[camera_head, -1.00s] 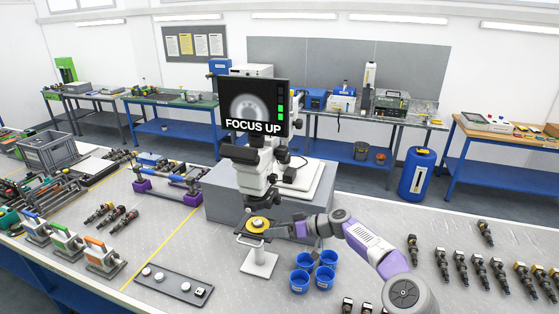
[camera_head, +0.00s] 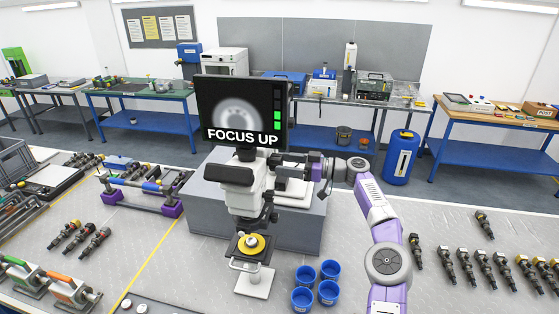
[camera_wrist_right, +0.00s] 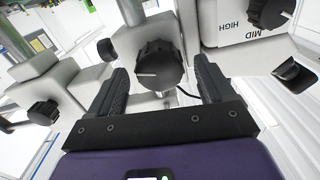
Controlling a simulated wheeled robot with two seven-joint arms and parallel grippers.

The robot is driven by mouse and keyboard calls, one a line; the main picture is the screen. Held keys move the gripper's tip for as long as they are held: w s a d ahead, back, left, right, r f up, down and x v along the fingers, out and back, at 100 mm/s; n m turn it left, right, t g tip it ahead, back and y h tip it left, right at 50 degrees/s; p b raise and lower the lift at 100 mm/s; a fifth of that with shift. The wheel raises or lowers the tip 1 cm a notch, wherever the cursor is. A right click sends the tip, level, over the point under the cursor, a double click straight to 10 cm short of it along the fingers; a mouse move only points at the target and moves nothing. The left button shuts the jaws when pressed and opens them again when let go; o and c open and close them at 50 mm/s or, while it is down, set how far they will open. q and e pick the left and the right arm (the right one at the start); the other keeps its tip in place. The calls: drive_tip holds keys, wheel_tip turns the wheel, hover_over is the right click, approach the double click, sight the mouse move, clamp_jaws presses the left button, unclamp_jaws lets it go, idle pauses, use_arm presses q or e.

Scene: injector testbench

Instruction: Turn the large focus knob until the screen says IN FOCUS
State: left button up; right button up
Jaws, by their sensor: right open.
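The screen (camera_head: 238,112) on top of the microscope (camera_head: 243,192) reads FOCUS UP, with a blurred grey ring and green bars at its right side. In the right wrist view, a large black ribbed knob (camera_wrist_right: 158,64) with a white mark sits between my right gripper's two fingers (camera_wrist_right: 162,80). The fingers are open, one on each side of the knob; I cannot tell whether they touch it. In the head view, my right gripper (camera_head: 305,165) is at the right side of the microscope, partly blending with its dark parts. My left gripper is not in view.
A smaller black knob (camera_wrist_right: 43,112) is left of the gripper, and a selector dial (camera_wrist_right: 270,12) marked HIGH and MID is upper right. A yellow part (camera_head: 251,243) sits on the stage. Several blue cups (camera_head: 303,298) stand close to the right of it.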

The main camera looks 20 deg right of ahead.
drive_tip(key=shift+x, duration=1.05)
drive_tip(key=shift+c, duration=0.2)
drive_tip(key=c, duration=1)
drive_tip(key=shift+m+p, duration=0.4)
drive_tip(key=shift+m, duration=1.6)
drive_tip(key=o, duration=1)
drive_tip(key=shift+o, duration=0.2)
drive_tip(key=shift+d, duration=0.1)
